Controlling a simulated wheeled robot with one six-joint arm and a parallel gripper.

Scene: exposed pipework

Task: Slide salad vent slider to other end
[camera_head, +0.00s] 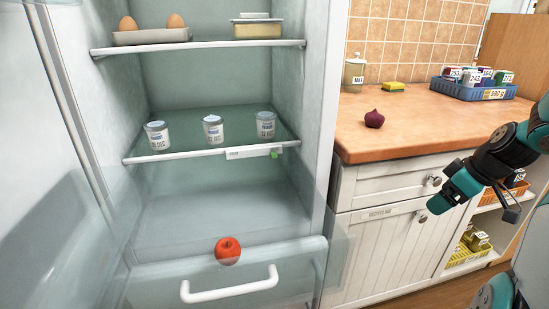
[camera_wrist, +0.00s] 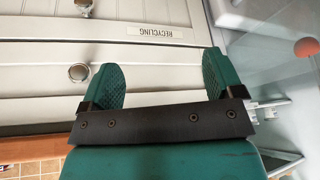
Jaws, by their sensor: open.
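A small white vent strip (camera_head: 240,153) with a label too small to read is fixed under the front edge of the middle fridge shelf. A green slider knob (camera_head: 274,155) sits at its right end. My gripper (camera_head: 440,204) is outside the fridge, to the right, in front of the white cabinet. In the wrist view my gripper (camera_wrist: 160,76) has its two teal fingers wide apart with nothing between them. It is well apart from the slider, which I cannot make out in the wrist view.
The open fridge door (camera_head: 45,170) stands at left. Three white cups, one being this cup (camera_head: 213,129), stand on the shelf (camera_head: 190,152) above the strip. A red fruit (camera_head: 228,250) is at the clear drawer (camera_head: 300,265). The counter (camera_head: 430,125) holds an onion (camera_head: 374,119). The space below the shelf is clear.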

